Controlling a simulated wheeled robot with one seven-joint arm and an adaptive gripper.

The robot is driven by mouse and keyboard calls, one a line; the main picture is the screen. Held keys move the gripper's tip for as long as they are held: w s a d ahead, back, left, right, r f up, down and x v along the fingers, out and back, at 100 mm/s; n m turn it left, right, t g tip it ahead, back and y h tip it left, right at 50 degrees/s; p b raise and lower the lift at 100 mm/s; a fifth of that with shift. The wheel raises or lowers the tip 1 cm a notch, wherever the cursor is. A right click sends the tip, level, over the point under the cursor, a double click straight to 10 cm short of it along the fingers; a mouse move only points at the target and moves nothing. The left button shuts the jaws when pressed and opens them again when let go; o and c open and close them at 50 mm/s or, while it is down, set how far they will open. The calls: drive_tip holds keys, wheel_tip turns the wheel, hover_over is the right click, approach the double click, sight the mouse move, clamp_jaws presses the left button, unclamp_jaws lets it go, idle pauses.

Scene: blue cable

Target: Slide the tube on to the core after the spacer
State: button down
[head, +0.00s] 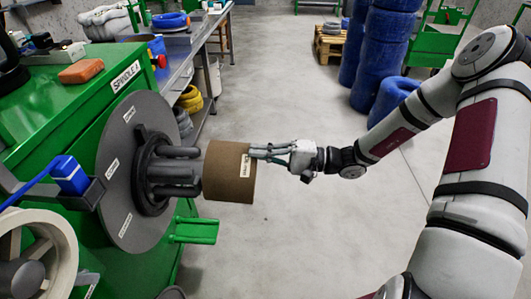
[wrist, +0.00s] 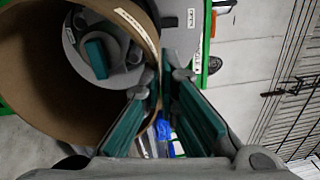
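The brown cardboard tube (head: 228,172) lies roughly level in front of the core (head: 175,172), a cluster of grey rods on the spindle disc. In the head view its left end meets the rod tips; I cannot tell whether they are inside it. My gripper (head: 262,151) is shut on the tube's near rim at the right. The wrist view shows the tube (wrist: 28,75) with its wall between my green-padded fingers (wrist: 160,92). Through its opening the core's end (wrist: 122,62) shows off-centre. A dark ring (head: 148,172) sits at the core's base; I cannot tell whether it is the spacer.
The green spindle cabinet (head: 75,105) and large grey disc (head: 118,150) stand at left. A blue block on a bracket (head: 72,176) and a cream reel (head: 58,245) are lower left. A green step (head: 195,231) juts out below the tube.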

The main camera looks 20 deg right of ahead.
sight(208, 155)
drive_tip(key=shift+f+x, duration=0.2)
drive_tip(key=shift+x, duration=2)
drive_tip(key=shift+f+x, duration=0.2)
drive_tip(key=shift+x, duration=1.95)
drive_tip(key=shift+f+x, duration=0.2)
drive_tip(key=shift+x, duration=2)
drive_tip(key=shift+a, duration=0.1)
drive_tip(key=shift+s+a+f, duration=0.1)
drive_tip(key=shift+s+f, duration=0.2)
drive_tip(key=shift+f, duration=0.15)
drive_tip(key=shift+x, duration=0.85)
drive_tip(key=shift+s+f+b, duration=0.1)
drive_tip(key=shift+f+b, duration=0.2)
drive_tip(key=shift+f, duration=0.35)
drive_tip(key=c, duration=1.7)
unclamp_jaws()
drive_tip(key=shift+a+f, duration=0.1)
drive_tip(key=shift+c, duration=1)
